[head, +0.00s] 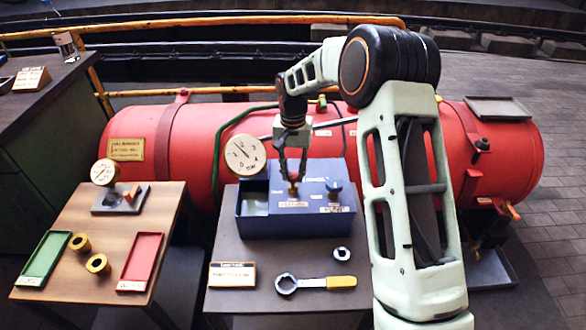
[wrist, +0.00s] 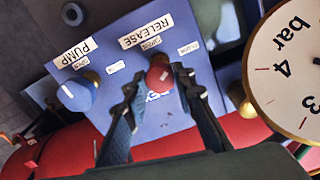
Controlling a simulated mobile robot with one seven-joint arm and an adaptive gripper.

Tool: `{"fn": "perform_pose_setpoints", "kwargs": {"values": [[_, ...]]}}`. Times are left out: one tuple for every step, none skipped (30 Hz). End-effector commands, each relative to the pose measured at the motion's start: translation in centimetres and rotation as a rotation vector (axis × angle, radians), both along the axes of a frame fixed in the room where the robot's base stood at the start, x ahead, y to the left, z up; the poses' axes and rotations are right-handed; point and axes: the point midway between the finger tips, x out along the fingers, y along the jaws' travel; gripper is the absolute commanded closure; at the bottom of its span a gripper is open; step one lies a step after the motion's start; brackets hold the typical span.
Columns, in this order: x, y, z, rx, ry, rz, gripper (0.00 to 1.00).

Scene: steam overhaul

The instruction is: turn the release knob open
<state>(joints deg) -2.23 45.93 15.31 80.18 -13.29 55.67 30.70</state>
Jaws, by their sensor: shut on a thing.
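The release knob (wrist: 158,73) is red on a brass base, on the sloping top of the blue box (head: 325,222). In the wrist view it sits between the fingertips of my gripper (wrist: 157,88), under the "RELEASE" label. My gripper (head: 292,178) comes down onto the knob from above in the head view and is shut on it. The fingers hide part of the knob and of the small labels around it. A pale mark shows on the knob; its exact pointing is hard to tell.
The blue pump knob (wrist: 78,94) stands beside the release knob. A round gauge (head: 244,155) marked in bar is close by, left of the box in the head view. A wrench (head: 315,283) and a nut (head: 342,254) lie in front. The red boiler (head: 200,140) is behind.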

Motion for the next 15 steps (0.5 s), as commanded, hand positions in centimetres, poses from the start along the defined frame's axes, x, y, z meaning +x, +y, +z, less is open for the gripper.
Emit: {"fn": "perform_pose_setpoints", "kwargs": {"values": [[0.02,0.00,0.21,0.000,0.000,0.044,1.00],[0.02,0.00,0.20,0.000,0.000,0.073,1.00],[0.01,0.00,0.19,0.000,0.000,0.111,1.00],[0.01,-0.01,0.18,0.000,0.000,0.139,1.00],[0.00,-0.01,0.17,0.000,0.000,0.168,1.00],[0.00,-0.02,0.16,0.000,0.001,0.206,1.00],[-0.01,-0.02,0.16,0.000,0.001,0.234,1.00],[-0.01,-0.02,0.15,0.000,0.001,0.263,1.00],[-0.01,-0.02,0.15,0.000,0.001,0.301,1.00],[-0.01,-0.01,0.15,0.000,0.001,0.329,1.00],[0.00,-0.01,0.15,0.000,0.001,0.358,1.00],[0.01,-0.01,0.16,0.000,0.000,0.396,1.00],[0.02,-0.01,0.16,0.000,0.000,0.424,1.00],[0.03,-0.02,0.16,0.000,0.000,0.453,1.00],[0.04,-0.02,0.17,0.000,-0.001,0.490,1.00]]}}
